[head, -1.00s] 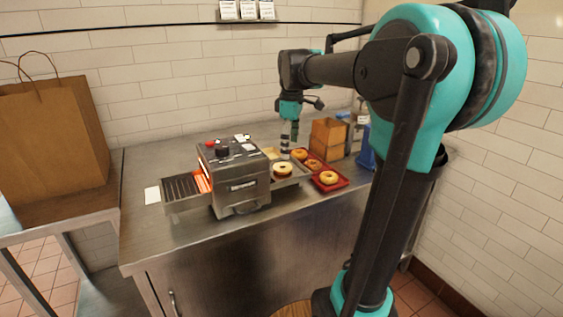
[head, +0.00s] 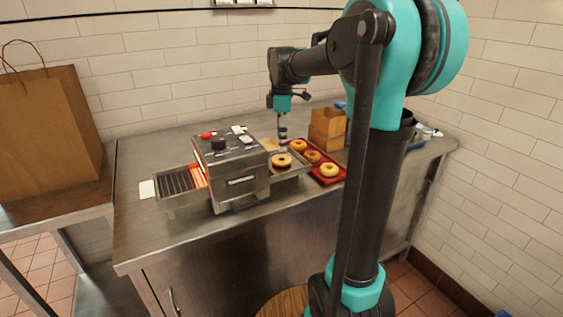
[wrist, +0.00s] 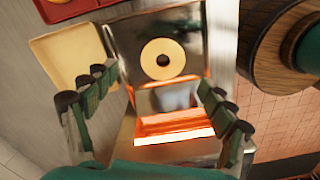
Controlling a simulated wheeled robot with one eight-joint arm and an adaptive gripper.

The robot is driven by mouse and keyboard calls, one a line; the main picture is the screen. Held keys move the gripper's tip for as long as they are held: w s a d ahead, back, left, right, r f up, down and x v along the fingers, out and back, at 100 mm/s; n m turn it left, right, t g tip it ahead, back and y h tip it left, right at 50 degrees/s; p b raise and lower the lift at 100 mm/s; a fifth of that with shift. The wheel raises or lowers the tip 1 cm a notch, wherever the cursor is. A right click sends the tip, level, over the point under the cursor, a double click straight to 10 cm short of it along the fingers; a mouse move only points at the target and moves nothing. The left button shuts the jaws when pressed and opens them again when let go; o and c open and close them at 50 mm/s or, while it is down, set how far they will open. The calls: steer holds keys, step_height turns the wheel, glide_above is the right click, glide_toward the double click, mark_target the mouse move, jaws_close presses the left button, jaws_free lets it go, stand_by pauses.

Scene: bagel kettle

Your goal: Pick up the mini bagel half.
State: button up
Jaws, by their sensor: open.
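A ring-shaped bagel half (head: 281,160) lies on the metal tray at the right side of the toaster. In the wrist view the bagel half (wrist: 163,60) shows a pale yellow top face with a dark hole. My gripper (head: 283,140) hangs above and just behind it in the head view. In the wrist view my gripper (wrist: 158,88) is open, its two green and black fingers wide apart. The bagel half lies beyond the fingertips, between their lines, and nothing is held. I cannot tell the exact height of the gripper above it.
The toaster (head: 232,165) stands left of the bagel half, its orange glow showing. A red tray (head: 337,180) with several bagels lies to the right. A brown wooden box (head: 327,129) stands behind that tray. A tan square piece (wrist: 78,55) lies beside the metal tray.

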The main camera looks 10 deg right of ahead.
mark_target(281, 155)
steer(key=shift+s+a+f, duration=0.1)
steer(key=shift+f, duration=1.45)
steer(key=shift+s+f, duration=0.1)
steer(key=shift+f, duration=1.4)
steer(key=c, duration=1)
steer(key=shift+r, duration=0.15)
step_height(281, 155, up, 20)
